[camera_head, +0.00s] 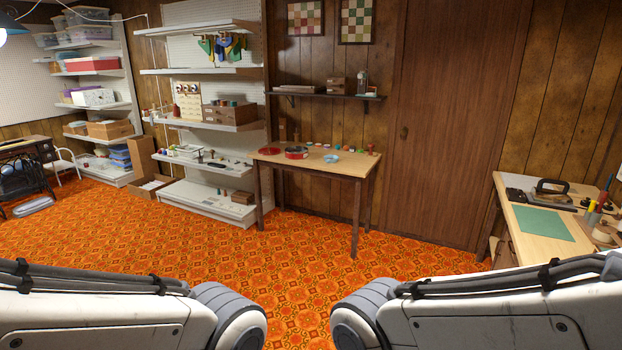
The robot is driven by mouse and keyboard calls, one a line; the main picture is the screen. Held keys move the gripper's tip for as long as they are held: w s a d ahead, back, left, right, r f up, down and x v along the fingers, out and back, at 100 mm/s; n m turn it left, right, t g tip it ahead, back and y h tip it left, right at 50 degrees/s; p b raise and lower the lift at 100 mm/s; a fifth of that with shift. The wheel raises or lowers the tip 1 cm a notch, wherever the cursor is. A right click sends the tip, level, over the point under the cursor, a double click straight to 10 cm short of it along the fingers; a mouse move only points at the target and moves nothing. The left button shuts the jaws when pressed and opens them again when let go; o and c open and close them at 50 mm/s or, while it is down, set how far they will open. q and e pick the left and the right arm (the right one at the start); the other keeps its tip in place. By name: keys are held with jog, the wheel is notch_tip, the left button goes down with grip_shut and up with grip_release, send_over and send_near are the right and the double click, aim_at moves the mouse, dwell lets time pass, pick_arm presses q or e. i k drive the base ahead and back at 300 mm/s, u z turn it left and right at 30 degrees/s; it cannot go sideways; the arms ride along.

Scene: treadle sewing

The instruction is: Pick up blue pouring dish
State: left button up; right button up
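A small light-blue dish (331,158) sits on the wooden table (345,168) against the far wall, right of the red round tins. It is small at this distance, and its spout cannot be made out. Both my arms show only as white links at the bottom of the view, left and right. Neither gripper is in view, and both arms are far from the dish.
Red tins (297,153) and several small coloured items stand on the table. White shelves (215,126) are left of it. A right-hand workbench (520,205) holds a green mat (543,223) and an iron (552,187). The orange patterned carpet (290,262) before the table is clear.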

aim_at(330, 160)
jog(key=z, duration=0.2)
jog(key=i, duration=3.95)
jog(key=u, duration=0.25)
jog(key=i, duration=1.35)
jog(key=u, duration=0.15)
